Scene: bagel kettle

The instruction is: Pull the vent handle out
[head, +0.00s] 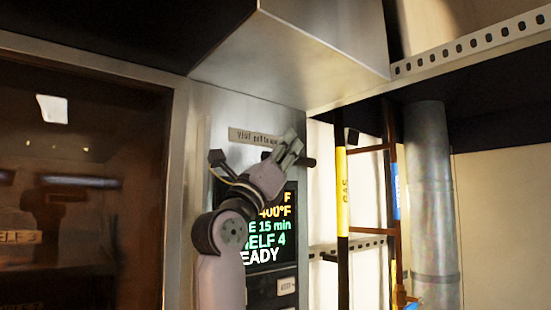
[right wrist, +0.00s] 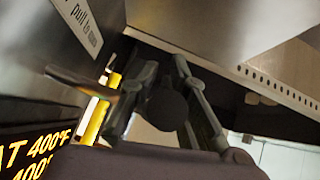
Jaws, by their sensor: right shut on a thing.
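The vent handle (head: 309,162) is a dark rod with a rounded end, sticking out from the steel panel just below the vent label (head: 253,138). My right gripper (head: 293,150) reaches up to it and is shut on it, hiding part of the rod. In the right wrist view, the handle's round dark knob (right wrist: 167,108) sits between the two fingers of the right gripper (right wrist: 165,78). How far the rod stands out from the panel is hard to tell. My left gripper is not in view.
A lit display (head: 270,235) is behind my right arm. A steel hood (head: 300,50) overhangs above. A glass oven door (head: 80,190) is at left.

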